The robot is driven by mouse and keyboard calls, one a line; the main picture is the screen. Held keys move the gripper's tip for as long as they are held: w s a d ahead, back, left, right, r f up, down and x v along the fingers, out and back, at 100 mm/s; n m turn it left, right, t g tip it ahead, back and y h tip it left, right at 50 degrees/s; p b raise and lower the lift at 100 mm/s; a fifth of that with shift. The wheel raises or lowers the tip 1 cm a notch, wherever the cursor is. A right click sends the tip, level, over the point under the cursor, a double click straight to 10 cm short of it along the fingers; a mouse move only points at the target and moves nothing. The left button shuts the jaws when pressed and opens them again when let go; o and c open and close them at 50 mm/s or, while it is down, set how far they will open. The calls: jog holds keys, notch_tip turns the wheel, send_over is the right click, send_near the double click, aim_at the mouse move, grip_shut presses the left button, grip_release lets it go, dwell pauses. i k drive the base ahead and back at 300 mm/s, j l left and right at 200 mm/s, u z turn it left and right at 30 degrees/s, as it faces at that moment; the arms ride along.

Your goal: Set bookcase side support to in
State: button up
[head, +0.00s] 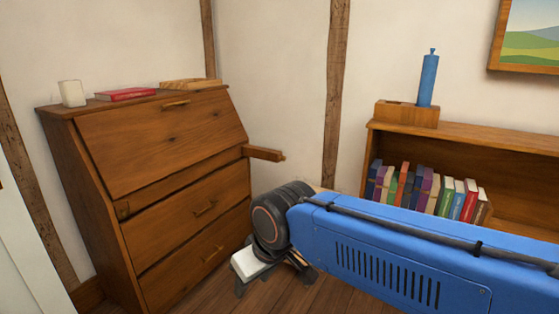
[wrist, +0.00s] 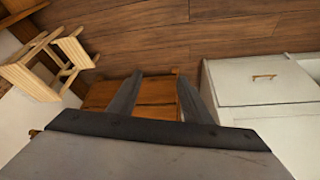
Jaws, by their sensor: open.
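A brown wooden bureau with a sloped front (head: 160,140) stands against the wall at the left of the head view. Its bookcase side support (head: 264,153) is a wooden bar sticking out at the right, under the sloped front. The other support (head: 122,211), at the left, sits flush. My gripper (head: 270,280) is below and near the protruding support, apart from it, partly hidden by my arm. In the wrist view its two fingers (wrist: 160,88) are spread and empty. Brown wood shows beyond them; I cannot tell which piece it belongs to.
A low bookcase (head: 465,135) with several books stands at the right, a blue bottle (head: 428,80) on top. The wrist view shows a white cabinet (wrist: 260,82) and pale wooden frame (wrist: 45,65).

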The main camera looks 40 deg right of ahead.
aim_at(261, 153)
jog(key=i+l+z, duration=0.1)
jog(key=i+l, duration=0.55)
jog(key=i, duration=0.3)
jog(key=z, duration=0.05)
